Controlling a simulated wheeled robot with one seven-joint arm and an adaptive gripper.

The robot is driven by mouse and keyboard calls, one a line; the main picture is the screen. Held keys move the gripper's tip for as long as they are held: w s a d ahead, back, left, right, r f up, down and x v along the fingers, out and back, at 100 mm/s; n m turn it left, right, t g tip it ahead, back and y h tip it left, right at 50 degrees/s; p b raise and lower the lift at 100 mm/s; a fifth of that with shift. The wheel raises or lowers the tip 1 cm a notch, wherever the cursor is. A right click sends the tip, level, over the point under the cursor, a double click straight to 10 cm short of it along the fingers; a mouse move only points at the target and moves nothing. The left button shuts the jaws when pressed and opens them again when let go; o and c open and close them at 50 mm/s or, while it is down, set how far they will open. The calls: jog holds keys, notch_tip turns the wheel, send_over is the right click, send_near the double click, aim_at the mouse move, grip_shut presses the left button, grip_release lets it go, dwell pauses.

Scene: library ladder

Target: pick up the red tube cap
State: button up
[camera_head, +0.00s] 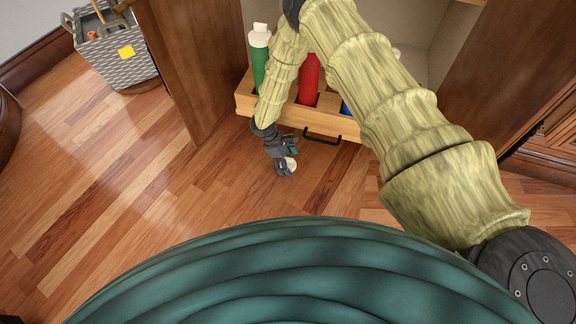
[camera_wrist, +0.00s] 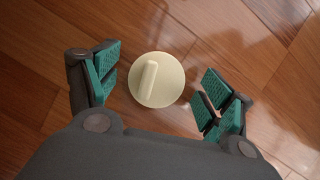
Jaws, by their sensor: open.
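A round cream cap (camera_wrist: 165,88) with a raised bar grip across its top shows in the wrist view, above the wood floor. No red cap is in view; this pale one is the only loose cap I see. My gripper (camera_wrist: 160,82) is open, with one teal-padded finger on each side of the cap and gaps on both sides. In the head view my gripper (camera_head: 284,160) points down at the floor in front of the drawer, and the pale cap (camera_head: 291,164) shows partly at its fingers. The red tube (camera_head: 309,80) stands in the drawer; my arm hides its top.
The wooden drawer (camera_head: 245,104) with a black handle (camera_head: 322,137) is pulled out just behind my gripper. A green bottle (camera_head: 260,60) with a white top stands in it. An open cabinet door (camera_head: 180,70) is left. A grey basket (camera_head: 118,62) stands far left. Floor at left is clear.

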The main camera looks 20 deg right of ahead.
jog(key=shift+r, duration=0.1)
jog(key=shift+c, duration=0.3)
jog(key=c, duration=0.8)
jog(key=shift+o, duration=0.2)
jog(key=shift+r, duration=0.1)
